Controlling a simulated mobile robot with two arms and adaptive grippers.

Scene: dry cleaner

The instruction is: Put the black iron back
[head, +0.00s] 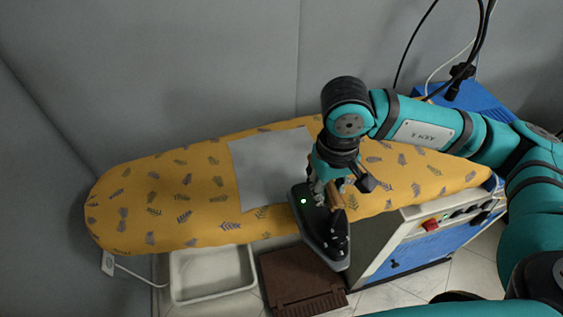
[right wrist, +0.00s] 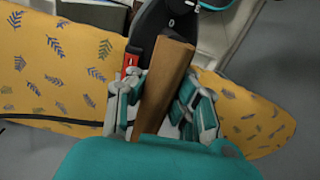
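The black iron (head: 322,237), with a wooden handle (head: 336,194) and a small green light, is at the front edge of the yellow ironing board (head: 150,195) in the head view. Its pointed end hangs out past that edge. My right gripper (head: 332,180) is on the handle from above. In the right wrist view, the wooden handle (right wrist: 164,80) lies between the two fingers (right wrist: 158,108), which close on it from both sides. I cannot tell whether the iron touches the board. My left gripper is not in view.
A light grey square sheet (head: 262,180) lies on the board. A white and blue machine (head: 420,242) with a red switch stands under its right side. A white tray (head: 210,272) and a brown slatted piece (head: 295,278) are below. Cables hang at upper right. A grey wall is behind.

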